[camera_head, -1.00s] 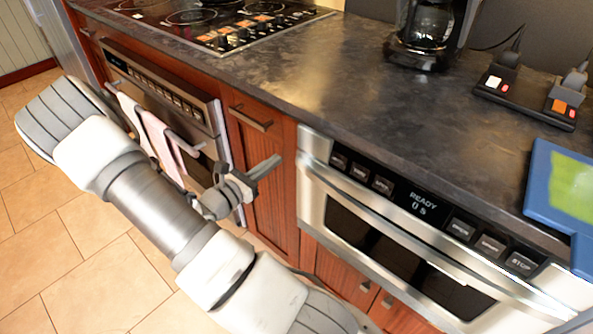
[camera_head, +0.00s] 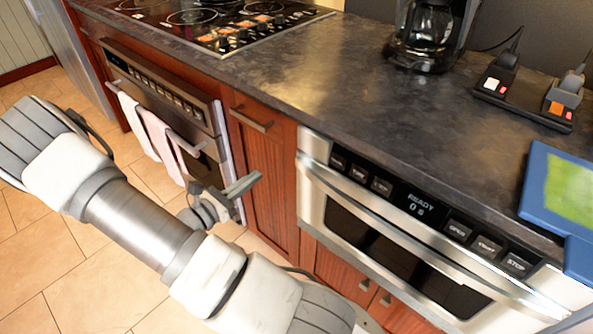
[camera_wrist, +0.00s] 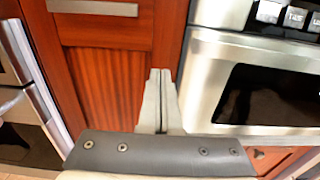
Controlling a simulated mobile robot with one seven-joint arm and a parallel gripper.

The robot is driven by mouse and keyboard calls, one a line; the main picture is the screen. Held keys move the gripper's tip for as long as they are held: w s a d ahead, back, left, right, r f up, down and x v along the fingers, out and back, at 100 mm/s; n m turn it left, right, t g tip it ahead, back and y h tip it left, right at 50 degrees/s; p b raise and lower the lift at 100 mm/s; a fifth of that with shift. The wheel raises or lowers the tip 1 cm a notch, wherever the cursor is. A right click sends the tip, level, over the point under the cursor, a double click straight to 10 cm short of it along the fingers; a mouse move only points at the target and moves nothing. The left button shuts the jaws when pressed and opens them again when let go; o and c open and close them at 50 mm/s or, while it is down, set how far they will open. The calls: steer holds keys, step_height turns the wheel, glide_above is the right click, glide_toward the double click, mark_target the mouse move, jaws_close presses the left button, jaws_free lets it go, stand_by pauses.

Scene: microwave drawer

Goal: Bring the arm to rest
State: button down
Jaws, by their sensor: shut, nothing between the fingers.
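My gripper (camera_head: 250,183) is in front of the red-brown wooden cabinet door, between the oven and the microwave drawer. It is shut and empty. My arm reaches across the lower left of the head view, above the tiled floor. The microwave drawer (camera_head: 395,180) is steel with a dark window and shows READY and 0 s. It looks shut, and it also shows at the right of the wrist view (camera_wrist: 205,80).
The oven (camera_head: 165,95) with pinkish towels (camera_head: 160,140) on its handle is on the left. The dark counter (camera_head: 330,80) carries a cooktop (camera_head: 200,20), a coffee maker (camera_head: 425,35), a power strip (camera_head: 525,95) and a blue board (camera_head: 537,185). The floor tiles (camera_head: 60,235) at left are clear.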

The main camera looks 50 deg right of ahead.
stand_by(0.4)
steer(key=s+a+r+m+t+y, duration=0.3)
steer(key=s+a+r+m+y, duration=0.2)
steer(key=a+r+m+y, duration=0.55)
steer(key=s+a+r+m+t+y, duration=0.45)
steer(key=a+r+m+y, duration=0.3)
steer(key=a+r, duration=0.5)
step_height(320, 180, up, 19)
steer(key=p, duration=2)
steer(key=shift+s+f+n+g, duration=0.15)
steer(key=shift+s+n+g, duration=0.2)
steer(key=shift+g, duration=0.1)
